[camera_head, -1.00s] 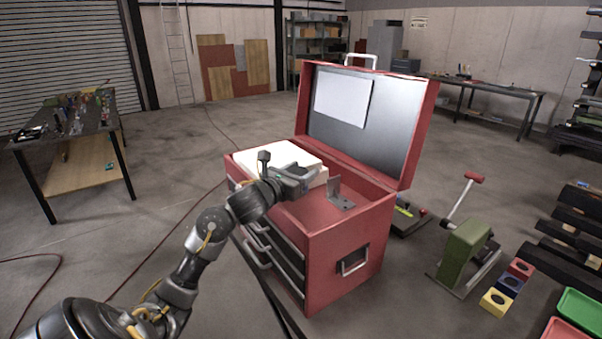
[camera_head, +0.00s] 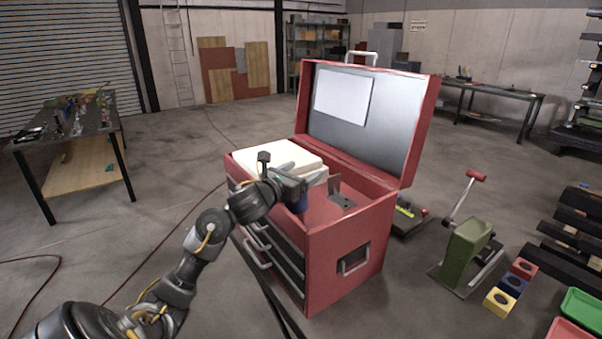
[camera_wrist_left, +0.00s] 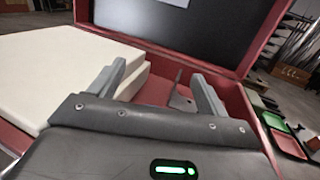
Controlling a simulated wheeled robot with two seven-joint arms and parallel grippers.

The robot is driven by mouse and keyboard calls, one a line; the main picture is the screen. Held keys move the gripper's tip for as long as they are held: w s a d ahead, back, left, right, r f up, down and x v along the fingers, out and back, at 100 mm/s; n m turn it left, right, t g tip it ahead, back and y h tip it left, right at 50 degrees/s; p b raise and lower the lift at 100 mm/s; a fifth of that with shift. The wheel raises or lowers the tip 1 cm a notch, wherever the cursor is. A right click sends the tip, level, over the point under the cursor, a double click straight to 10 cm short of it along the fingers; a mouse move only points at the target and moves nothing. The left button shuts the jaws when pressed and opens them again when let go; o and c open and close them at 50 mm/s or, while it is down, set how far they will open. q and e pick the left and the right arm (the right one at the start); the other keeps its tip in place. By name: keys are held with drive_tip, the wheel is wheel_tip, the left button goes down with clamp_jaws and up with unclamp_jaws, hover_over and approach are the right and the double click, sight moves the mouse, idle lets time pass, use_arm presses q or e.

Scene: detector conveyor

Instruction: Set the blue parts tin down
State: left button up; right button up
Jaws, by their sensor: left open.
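My right gripper is not in view.
White slabs (camera_head: 262,158) lie in the chest's left part, and a grey metal bracket (camera_head: 341,198) stands right of the gripper. The raised lid (camera_head: 412,130) closes off the back. A green press (camera_head: 462,250) stands on the floor to the right.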

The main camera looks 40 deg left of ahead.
use_arm(q)
drive_tip(key=shift+d+f, duration=0.1)
drive_tip(key=shift+f, duration=0.1)
drive_tip(key=s, duration=0.2)
drive_tip(key=shift+s+r, duration=0.35)
drive_tip(key=s+b, duration=0.1)
drive_tip(key=s, duration=0.8)
drive_tip(key=shift+s+r, duration=0.2)
drive_tip(key=shift+r, duration=0.15)
